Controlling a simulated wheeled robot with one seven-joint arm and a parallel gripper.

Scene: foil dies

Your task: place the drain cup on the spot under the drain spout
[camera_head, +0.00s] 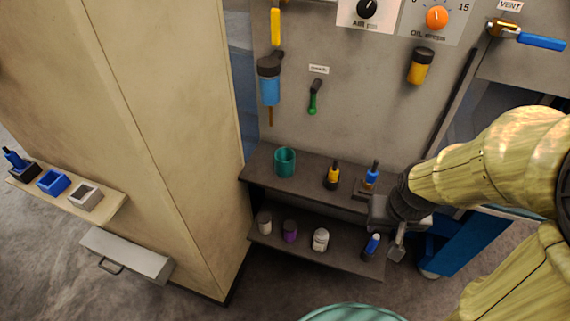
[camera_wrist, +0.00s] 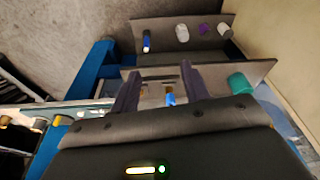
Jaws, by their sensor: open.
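A teal cup (camera_head: 285,162), which looks like the drain cup, stands upright at the left of the upper shelf (camera_head: 262,163). It also shows in the wrist view (camera_wrist: 240,84). A blue filter (camera_head: 269,86) hangs on the panel above, with a thin brown spout (camera_head: 270,116) pointing down. The cup stands below and slightly right of the spout in the picture; I cannot tell exact alignment. No marked spot is clear. My gripper (camera_head: 392,238) is at the shelves' right end, apart from the cup. In the wrist view its fingers (camera_wrist: 158,76) are apart, with a blue-topped item (camera_wrist: 170,99) visible between them.
A yellow-and-black bottle (camera_head: 332,175) and a blue-topped item (camera_head: 371,175) stand right of the cup. The lower shelf (camera_head: 340,262) holds several small containers. A beige cabinet (camera_head: 170,130) stands close at left.

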